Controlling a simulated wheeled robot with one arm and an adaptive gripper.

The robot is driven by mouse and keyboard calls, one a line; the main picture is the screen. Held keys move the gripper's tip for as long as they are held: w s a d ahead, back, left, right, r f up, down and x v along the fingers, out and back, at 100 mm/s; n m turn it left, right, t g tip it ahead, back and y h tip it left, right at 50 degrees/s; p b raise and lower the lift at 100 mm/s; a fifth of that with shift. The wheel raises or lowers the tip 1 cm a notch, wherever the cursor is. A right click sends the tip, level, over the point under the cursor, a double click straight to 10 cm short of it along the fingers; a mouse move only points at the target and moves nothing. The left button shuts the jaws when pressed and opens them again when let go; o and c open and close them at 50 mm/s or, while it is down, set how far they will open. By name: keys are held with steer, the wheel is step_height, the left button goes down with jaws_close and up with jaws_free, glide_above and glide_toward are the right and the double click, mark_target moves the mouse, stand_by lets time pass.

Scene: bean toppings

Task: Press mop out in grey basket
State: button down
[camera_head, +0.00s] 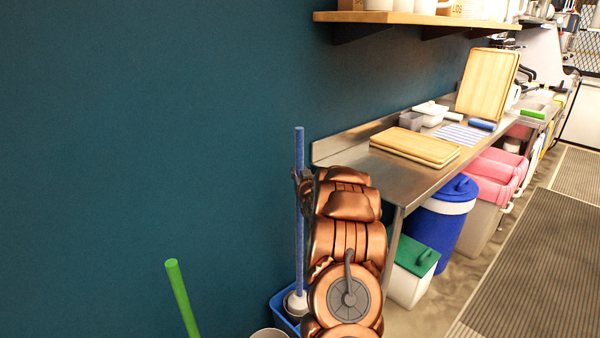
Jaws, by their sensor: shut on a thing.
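The mop's blue handle (299,225) stands upright before the dark teal wall. My gripper (301,181) is shut around its upper part, to the left of my copper-coloured arm. The handle's lower end meets a pale grey-white piece (296,302) inside a blue bucket (277,304). I cannot tell whether this piece is the mop's head or the grey basket. My arm hides the bucket's right side, and the frame cuts off its bottom.
A green pole (182,299) leans at the lower left, and a pale round rim (269,333) shows beside the blue bucket. A steel counter (385,181) stands right of my arm, with a green-lidded bin (414,258) and a blue bin (438,226) below. Floor (430,318) is clear at right.

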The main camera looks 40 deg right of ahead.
mark_target(301, 156)
steer(key=shift+f+b, duration=0.5)
steer(key=shift+f, duration=0.2)
stand_by(2.3)
steer(key=shift+r, duration=0.1)
steer(key=shift+r, duration=3.8)
